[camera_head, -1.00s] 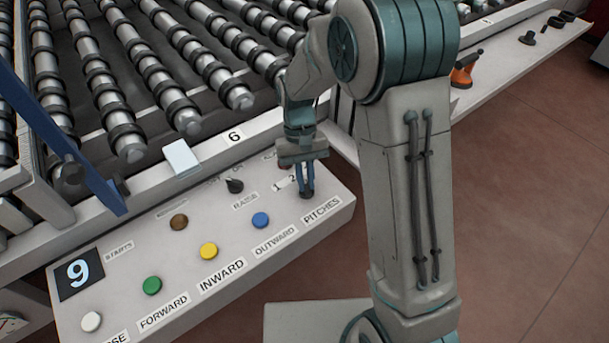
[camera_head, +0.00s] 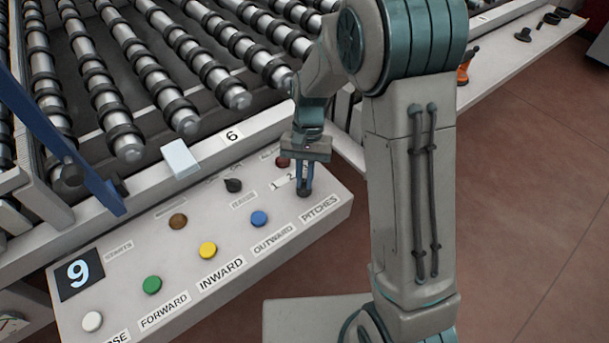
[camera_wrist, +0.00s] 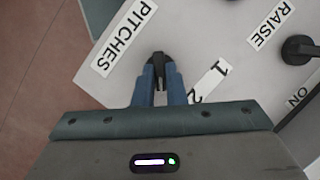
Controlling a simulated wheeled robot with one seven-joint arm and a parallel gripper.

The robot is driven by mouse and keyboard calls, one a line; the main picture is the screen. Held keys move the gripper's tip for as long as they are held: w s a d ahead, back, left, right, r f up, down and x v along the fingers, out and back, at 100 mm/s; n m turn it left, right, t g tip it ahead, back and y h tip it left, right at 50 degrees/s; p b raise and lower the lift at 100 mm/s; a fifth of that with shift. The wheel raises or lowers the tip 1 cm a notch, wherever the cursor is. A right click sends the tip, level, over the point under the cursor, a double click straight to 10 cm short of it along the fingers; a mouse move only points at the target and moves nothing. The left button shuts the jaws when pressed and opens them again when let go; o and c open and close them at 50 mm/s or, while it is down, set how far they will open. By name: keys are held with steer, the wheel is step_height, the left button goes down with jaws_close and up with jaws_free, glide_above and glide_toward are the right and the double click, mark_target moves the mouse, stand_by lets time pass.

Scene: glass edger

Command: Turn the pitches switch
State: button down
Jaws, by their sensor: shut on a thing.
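The pitches switch is a small black rotary knob (camera_wrist: 158,62) on the sloped panel, beside the "PITCHES" label (camera_head: 320,208) and a label with 1 and 2. My gripper (camera_head: 304,191) is at the knob from above, its blue fingers closed on both sides of it. In the wrist view, my gripper (camera_wrist: 159,80) holds the knob between its fingertips. The fingers hide part of the knob, and its exact pointer direction is hard to tell.
The control panel (camera_head: 225,270) also carries a black raise knob (camera_head: 233,185), and blue (camera_head: 259,218), yellow (camera_head: 208,250), green (camera_head: 152,285), brown (camera_head: 178,220) and white (camera_head: 92,321) buttons. A dark red button (camera_head: 283,161) sits close behind my gripper. Rollers lie behind the panel.

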steer(key=c, duration=1.5)
jaws_free()
steer(key=v, duration=1.4)
steer(key=s+d+r+t, duration=0.1)
steer(key=s+d+t, duration=0.1)
steer(key=s, duration=0.4)
steer(key=s+d+r+n+t+p, duration=0.1)
steer(key=s+d+t, duration=0.1)
steer(key=s+d, duration=0.3)
steer(key=s+d+r+n+t+h, duration=0.1)
steer(key=s+d+t, duration=0.2)
steer(key=s, duration=0.4)
steer(key=shift+s+d, duration=0.2)
steer(key=shift+d, duration=0.2)
